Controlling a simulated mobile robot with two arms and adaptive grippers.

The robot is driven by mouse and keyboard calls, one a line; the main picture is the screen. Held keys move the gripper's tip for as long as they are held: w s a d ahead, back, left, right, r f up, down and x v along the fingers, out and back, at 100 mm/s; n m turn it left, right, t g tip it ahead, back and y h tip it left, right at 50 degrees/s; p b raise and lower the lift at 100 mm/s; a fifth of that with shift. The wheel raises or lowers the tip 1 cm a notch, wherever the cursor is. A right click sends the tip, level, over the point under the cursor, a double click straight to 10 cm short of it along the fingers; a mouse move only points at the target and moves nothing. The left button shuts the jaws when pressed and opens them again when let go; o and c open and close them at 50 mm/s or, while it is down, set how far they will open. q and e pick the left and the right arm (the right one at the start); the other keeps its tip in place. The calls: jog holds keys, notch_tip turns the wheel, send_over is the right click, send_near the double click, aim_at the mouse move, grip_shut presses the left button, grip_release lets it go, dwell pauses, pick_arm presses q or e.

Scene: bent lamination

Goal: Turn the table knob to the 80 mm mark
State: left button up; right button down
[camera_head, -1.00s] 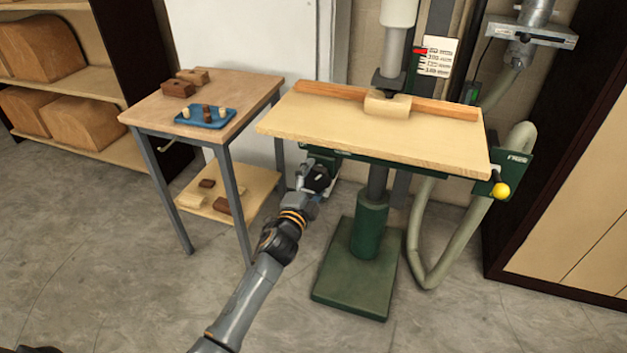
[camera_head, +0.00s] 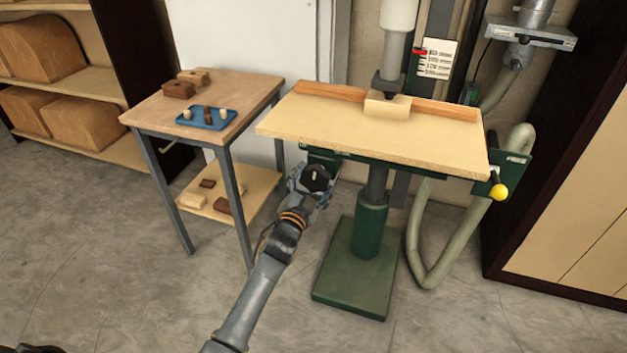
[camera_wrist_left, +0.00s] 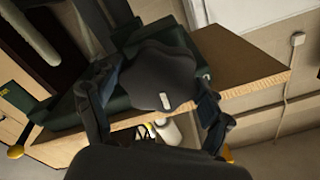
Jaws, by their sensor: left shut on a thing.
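The dark faceted knob (camera_wrist_left: 155,72) with a small white mark fills the middle of the left wrist view, in front of the table. My left gripper (camera_wrist_left: 148,95) has a finger on each side of it and is shut on it. In the head view the left gripper (camera_head: 312,182) is below the table's left front edge, around the dark knob. A white scale card (camera_head: 438,58) with a red pointer (camera_head: 420,52) hangs behind the table; its figures are too small to read surely. My right gripper is not in view.
The wooden machine table (camera_head: 370,135) carries a fence and a small block (camera_head: 387,106) and stands on a green column and base (camera_head: 350,275). A yellow-ended handle (camera_head: 499,191) is at its right. A side table (camera_head: 240,85) with a blue tray (camera_head: 228,123) stands left.

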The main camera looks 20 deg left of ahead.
pick_arm(q)
jog(key=shift+s+d+f, duration=0.1)
jog(key=shift+s+f, duration=0.1)
jog(key=shift+f, duration=0.8)
jog(key=o, duration=1.1)
jog(key=shift+w+f, duration=0.15)
jog(key=shift+w, duration=0.05)
jog(key=shift+s+r, duration=0.25)
jog(key=shift+r, duration=0.05)
jog(key=s, duration=1.1)
jog(key=shift+s+a, duration=0.3)
jog(key=shift+a, duration=0.1)
